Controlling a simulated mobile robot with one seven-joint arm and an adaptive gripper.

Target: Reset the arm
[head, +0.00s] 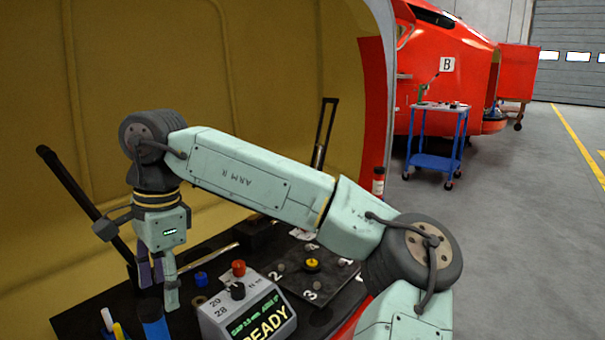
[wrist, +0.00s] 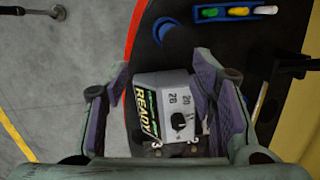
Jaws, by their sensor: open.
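My gripper (head: 158,284) hangs pointing down at the left of the head view, at the end of my bent arm. Its two fingers are apart with nothing between them in the head view. In the wrist view, my gripper (wrist: 165,85) shows purple finger pads spread wide. A grey control box (head: 215,322) with a green and yellow READY display stands on the dark worktop just right of the gripper. In the wrist view the control box (wrist: 160,80) appears below and between the fingers; I cannot tell the height gap.
A numbered plate (head: 325,293) with small knobs lies right of the box. A blue cylinder (head: 154,326) stands below the fingers. A blue tray (wrist: 235,13) holds markers. Dark upright bars (head: 325,130) rise at the back. A blue cart (head: 435,162) stands farther off; the floor around it is open.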

